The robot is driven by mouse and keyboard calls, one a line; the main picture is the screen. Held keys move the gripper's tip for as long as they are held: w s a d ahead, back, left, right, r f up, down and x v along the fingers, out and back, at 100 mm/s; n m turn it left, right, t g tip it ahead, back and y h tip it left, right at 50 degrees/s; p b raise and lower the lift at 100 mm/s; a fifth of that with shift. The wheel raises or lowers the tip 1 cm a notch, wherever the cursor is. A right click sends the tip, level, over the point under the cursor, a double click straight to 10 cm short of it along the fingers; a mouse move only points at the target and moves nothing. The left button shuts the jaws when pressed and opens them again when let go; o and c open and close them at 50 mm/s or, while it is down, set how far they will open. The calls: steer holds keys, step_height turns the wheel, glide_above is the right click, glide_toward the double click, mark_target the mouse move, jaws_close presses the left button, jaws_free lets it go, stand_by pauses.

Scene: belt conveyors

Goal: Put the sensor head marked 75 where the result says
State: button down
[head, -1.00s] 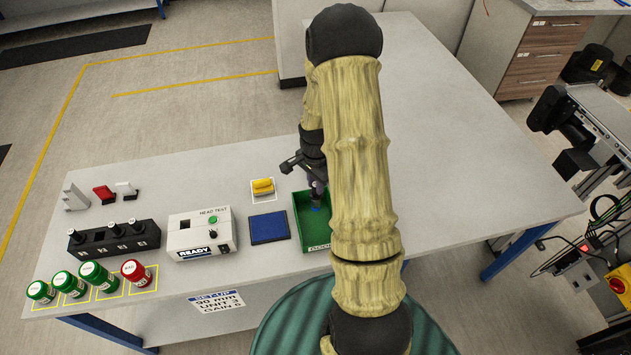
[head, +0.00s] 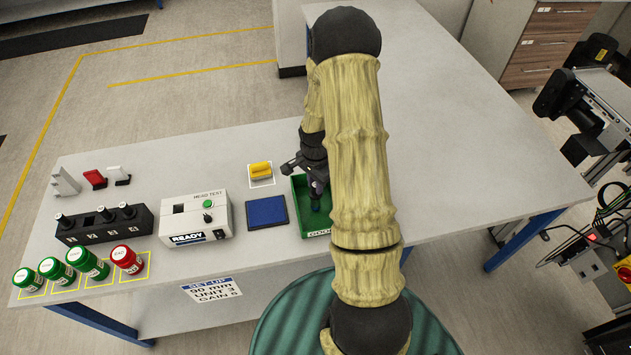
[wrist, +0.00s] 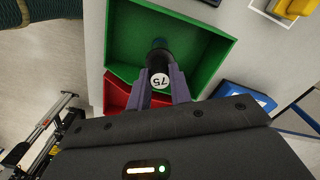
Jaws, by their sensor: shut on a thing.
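The sensor head marked 75 (wrist: 160,79) is a dark cylinder with a white round label, seen between my fingers in the wrist view. My gripper (wrist: 160,88) is shut on it. In the head view my gripper (head: 317,190) is over the green tray (head: 300,192), whose front label is partly hidden by my arm. The wrist view shows the sensor head over or inside the green tray (wrist: 205,55); whether it touches the floor I cannot tell. The test box (head: 196,219) marked HEAD TEST reads READY, with a green button (head: 208,204).
A red tray (wrist: 117,95) adjoins the green one. Left of the green tray are a blue pad (head: 266,211) and a yellow block (head: 260,170). A black numbered rack (head: 104,224), several green and red capped jars (head: 87,264) and a set-up sign (head: 212,290) are further left.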

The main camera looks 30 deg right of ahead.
steer(key=c, duration=1.2)
jaws_free()
step_height(320, 180, up, 17)
steer(key=b, duration=0.3)
steer(key=shift+r+b, duration=0.15)
steer(key=shift+b, duration=0.25)
steer(key=shift+a, duration=0.1)
steer(key=s+a+n+t, duration=0.1)
steer(key=s+a+n, duration=0.3)
steer(key=n, duration=0.1)
steer(key=s+a+f+n, duration=0.1)
steer(key=s+a+n, duration=0.3)
steer(key=a+n, duration=0.1)
steer(key=s+a+n+t, duration=0.1)
steer(key=s+a+n, duration=0.3)
steer(key=n, duration=0.1)
steer(key=shift+s+a+f+t, duration=0.15)
steer(key=shift+s+a+t, duration=0.05)
steer(key=shift+s+t, duration=0.1)
